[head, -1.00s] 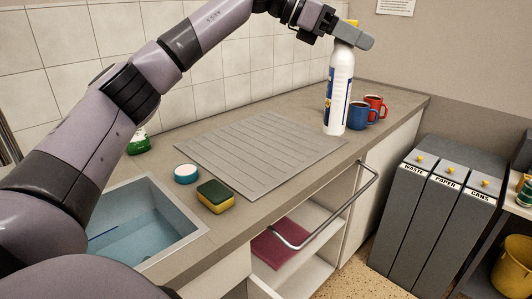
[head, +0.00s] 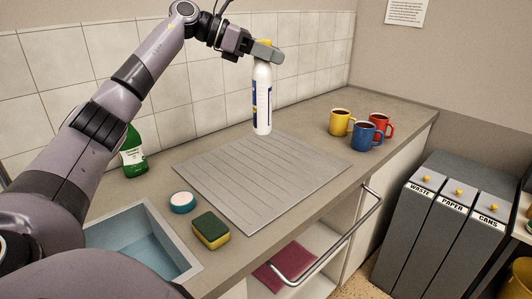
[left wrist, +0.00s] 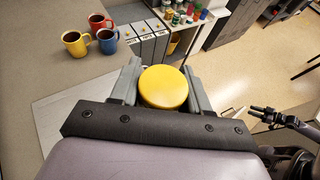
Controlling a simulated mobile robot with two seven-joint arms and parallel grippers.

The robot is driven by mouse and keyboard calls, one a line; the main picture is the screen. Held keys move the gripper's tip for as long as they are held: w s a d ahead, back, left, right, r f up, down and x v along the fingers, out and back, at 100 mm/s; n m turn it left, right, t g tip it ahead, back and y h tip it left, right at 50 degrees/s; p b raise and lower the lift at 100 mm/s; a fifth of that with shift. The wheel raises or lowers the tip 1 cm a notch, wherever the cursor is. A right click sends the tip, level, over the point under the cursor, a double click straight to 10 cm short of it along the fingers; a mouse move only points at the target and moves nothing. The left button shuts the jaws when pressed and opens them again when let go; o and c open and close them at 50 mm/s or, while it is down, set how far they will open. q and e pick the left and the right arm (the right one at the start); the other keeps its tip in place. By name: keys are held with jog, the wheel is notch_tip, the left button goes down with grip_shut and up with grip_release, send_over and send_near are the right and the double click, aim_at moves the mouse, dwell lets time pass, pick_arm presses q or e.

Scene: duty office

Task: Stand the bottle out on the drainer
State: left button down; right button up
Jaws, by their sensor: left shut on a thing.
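A white bottle (head: 262,105) with a blue label and a yellow cap is upright in my left gripper (head: 264,52). The gripper is shut on it near the top, just under the cap. In the left wrist view the yellow cap (left wrist: 164,87) sits between the two fingers. The grey ribbed drainer (head: 235,180) lies flat on the counter. The bottle's base appears over the drainer's far edge; I cannot tell whether it touches.
Yellow (head: 341,122), blue (head: 367,136) and red (head: 381,126) mugs stand right of the drainer. A green bottle (head: 133,155), a round blue-and-white tub (head: 182,202) and a sponge (head: 211,231) are left of it, near the sink (head: 150,245). Most of the drainer is clear.

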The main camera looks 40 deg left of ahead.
aim_at(269, 130)
pick_arm(q)
notch_tip(269, 130, down, 14)
jog(key=shift+f, duration=2.4)
jog(key=shift+f, duration=0.15)
jog(key=c, duration=0.5)
grip_release()
jog(key=shift+f, duration=0.1)
jog(key=shift+c, duration=0.2)
jog(key=shift+r, duration=0.2)
